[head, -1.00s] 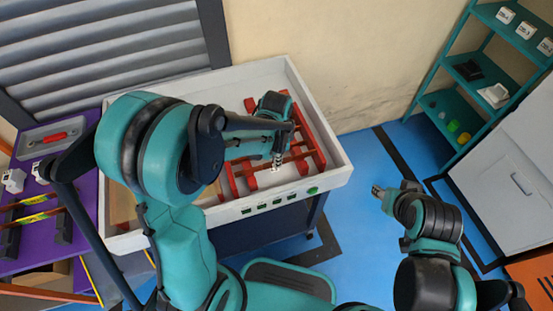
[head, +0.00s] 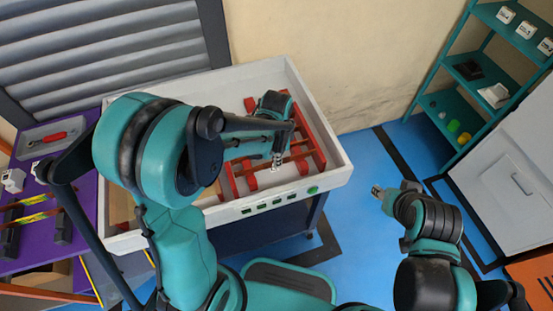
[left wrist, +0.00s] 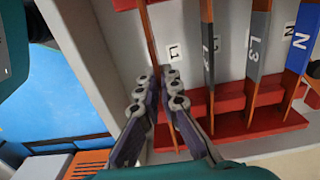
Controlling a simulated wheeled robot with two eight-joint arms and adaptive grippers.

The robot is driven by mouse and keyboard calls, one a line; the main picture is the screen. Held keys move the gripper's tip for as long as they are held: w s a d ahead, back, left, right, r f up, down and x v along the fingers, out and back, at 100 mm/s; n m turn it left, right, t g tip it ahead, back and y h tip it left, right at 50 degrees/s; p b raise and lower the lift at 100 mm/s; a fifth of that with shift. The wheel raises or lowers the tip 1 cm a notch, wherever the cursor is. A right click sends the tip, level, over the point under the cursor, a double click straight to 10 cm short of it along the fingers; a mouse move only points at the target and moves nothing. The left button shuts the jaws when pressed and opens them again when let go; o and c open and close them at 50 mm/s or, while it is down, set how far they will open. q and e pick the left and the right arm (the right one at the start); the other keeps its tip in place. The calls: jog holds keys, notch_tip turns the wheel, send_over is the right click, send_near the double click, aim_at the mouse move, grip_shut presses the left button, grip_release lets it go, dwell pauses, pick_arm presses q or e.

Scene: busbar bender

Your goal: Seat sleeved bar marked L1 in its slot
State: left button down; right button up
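The L1 bar (left wrist: 150,38), thin and brown, stands edge-on beside the "L1" label (left wrist: 174,52) in the left wrist view. Its lower end runs down to the red support (left wrist: 168,138), partly behind my fingers; I cannot tell whether it is fully seated. My left gripper (left wrist: 157,78) has one finger on each side of the bar, with a visible gap, so it looks open. In the head view my left gripper (head: 277,160) is over the red supports in the white tray (head: 333,178). My right gripper (head: 377,191) is away from the tray, apparently empty; its opening is too small to judge.
Bars marked L2 (left wrist: 208,50), L3 (left wrist: 258,50) and N (left wrist: 301,40) stand to the right in the red supports. A purple table (head: 32,262) with striped bars is at the left. A teal shelf (head: 466,70) stands at the back right.

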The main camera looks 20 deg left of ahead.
pick_arm(q)
jog(key=shift+f+b, duration=1.35)
jog(key=shift+f, duration=0.05)
dwell(0.3)
jog(key=c, duration=1.6)
grip_release()
jog(key=shift+c, duration=0.2)
jog(key=shift+r, duration=0.1)
notch_tip(320, 180, up, 12)
jog(key=shift+f, duration=0.1)
jog(key=s+a+r+n+t, duration=0.1)
jog(key=s+a+n+t, duration=0.1)
jog(key=s+n, duration=0.3)
jog(key=s+a+r+n+t, duration=0.1)
jog(key=s+a+n+t, duration=0.1)
jog(key=s+n+t, duration=0.3)
jog(key=shift+s+a+n, duration=0.15)
jog(key=shift+a+n, duration=0.2)
jog(key=shift+n, duration=0.25)
